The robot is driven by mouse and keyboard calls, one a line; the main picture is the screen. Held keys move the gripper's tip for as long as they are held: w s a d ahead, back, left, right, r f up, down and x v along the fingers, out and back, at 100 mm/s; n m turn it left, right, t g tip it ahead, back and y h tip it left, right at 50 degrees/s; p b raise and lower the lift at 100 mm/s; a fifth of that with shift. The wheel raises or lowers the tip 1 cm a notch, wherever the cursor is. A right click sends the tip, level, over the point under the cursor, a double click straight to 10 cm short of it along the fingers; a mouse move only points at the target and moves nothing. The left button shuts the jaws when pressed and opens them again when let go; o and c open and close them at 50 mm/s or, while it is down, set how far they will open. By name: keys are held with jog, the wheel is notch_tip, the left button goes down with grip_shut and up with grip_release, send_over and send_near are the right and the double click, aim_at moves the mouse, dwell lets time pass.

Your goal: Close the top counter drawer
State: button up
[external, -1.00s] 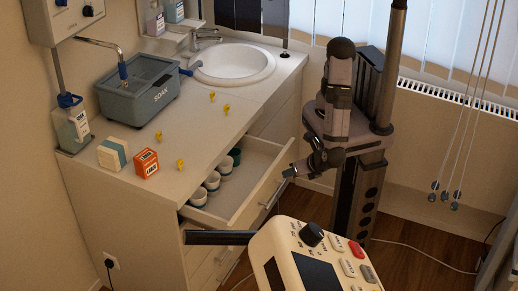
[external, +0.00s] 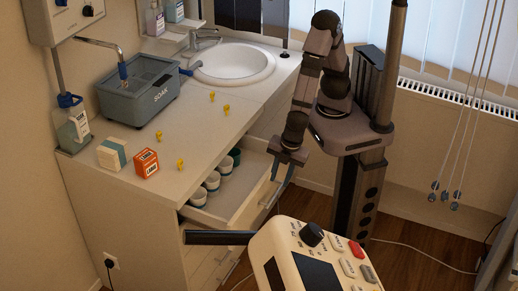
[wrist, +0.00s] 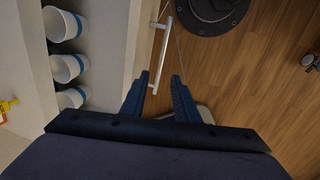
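The top counter drawer (external: 232,205) stands open, pulled out from the white counter. Several white cups with blue bands (external: 211,181) and a dark green cup (external: 235,156) stand inside it. Its metal bar handle (wrist: 166,40) shows in the wrist view along the drawer front. My gripper (external: 278,190) points down at the outer side of the drawer front. In the wrist view its two dark blue fingers (wrist: 160,86) are apart, with the handle's lower end appearing between them. Whether a finger touches the handle or front I cannot tell.
On the counter (external: 212,130) are a grey SOAK basin (external: 150,97), an orange box (external: 146,163), a white-and-teal box (external: 112,154) and several yellow pieces (external: 181,163). A cream control panel (external: 300,250) fills the foreground. Wooden floor lies beyond the drawer front.

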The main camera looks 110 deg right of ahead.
aim_at(274, 196)
jog(key=shift+m, duration=0.3)
jog(key=shift+w+d+f+b, duration=0.1)
jog(key=shift+w+f+b, duration=0.15)
jog(key=shift+f, duration=0.95)
jog(key=shift+w+d+f+b, duration=0.15)
jog(key=shift+f+b, duration=0.2)
jog(key=shift+f, duration=0.85)
jog(key=shift+w+d+f+b, duration=0.1)
jog(key=shift+w+f+b, duration=0.15)
jog(key=shift+f, duration=0.95)
jog(key=shift+c, duration=0.7)
grip_shut()
